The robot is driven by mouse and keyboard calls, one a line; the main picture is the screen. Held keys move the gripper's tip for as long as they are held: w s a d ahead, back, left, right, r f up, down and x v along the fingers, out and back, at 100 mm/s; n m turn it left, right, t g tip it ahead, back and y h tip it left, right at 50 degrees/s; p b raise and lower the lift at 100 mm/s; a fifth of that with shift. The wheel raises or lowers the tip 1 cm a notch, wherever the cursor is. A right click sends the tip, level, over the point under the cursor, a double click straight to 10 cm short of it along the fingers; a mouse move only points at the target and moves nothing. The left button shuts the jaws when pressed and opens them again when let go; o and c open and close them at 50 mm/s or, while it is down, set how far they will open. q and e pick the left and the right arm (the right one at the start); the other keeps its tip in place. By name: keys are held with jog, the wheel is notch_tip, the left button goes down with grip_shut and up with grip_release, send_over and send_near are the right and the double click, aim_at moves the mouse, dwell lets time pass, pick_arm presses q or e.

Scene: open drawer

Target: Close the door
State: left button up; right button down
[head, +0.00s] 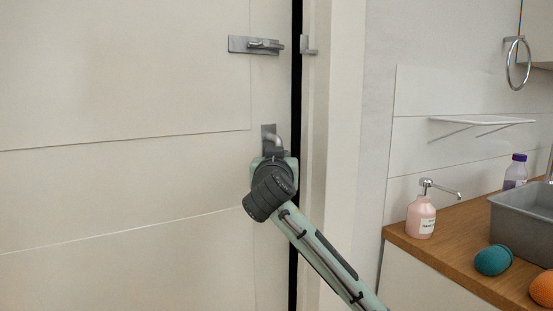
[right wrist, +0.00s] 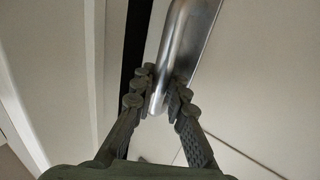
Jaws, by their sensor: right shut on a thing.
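The white door (head: 130,190) fills the left of the head view. A narrow dark gap shows between its right edge and the frame, so it stands slightly ajar. Its metal handle (head: 279,139) sits on a small plate near that edge. My right gripper (head: 275,155) is at the handle, mostly hidden behind its own wrist in the head view. In the right wrist view the two fingers (right wrist: 160,100) are closed around the end of the silver handle (right wrist: 180,45). My left gripper is not in view.
A sliding bolt (head: 255,45) is on the door above the handle, with its catch (head: 308,46) on the frame. At right, a wooden counter (head: 440,262) holds a pink soap dispenser (head: 421,217), a grey sink (head: 520,230) and two balls.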

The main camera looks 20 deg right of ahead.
jog(key=s+m+h, duration=0.1)
jog(key=s, duration=0.6)
jog(key=shift+s+d+f+g+h, duration=0.15)
jog(key=shift+s+f+g+h, duration=0.15)
jog(key=shift+s+g, duration=0.1)
jog(key=c, duration=1.8)
grip_release()
jog(key=shift+s+r, duration=0.1)
jog(key=shift+s, duration=0.05)
jog(key=shift+c, duration=0.2)
jog(key=o, duration=0.3)
jog(key=shift+s+r, duration=0.2)
jog(key=shift+s, duration=0.1)
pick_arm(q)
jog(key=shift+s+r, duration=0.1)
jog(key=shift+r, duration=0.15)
pick_arm(e)
jog(key=shift+o, duration=0.2)
jog(key=v, duration=1.1)
jog(key=shift+s+a, duration=0.2)
jog(key=shift+s, duration=0.15)
jog(key=shift+f, duration=0.1)
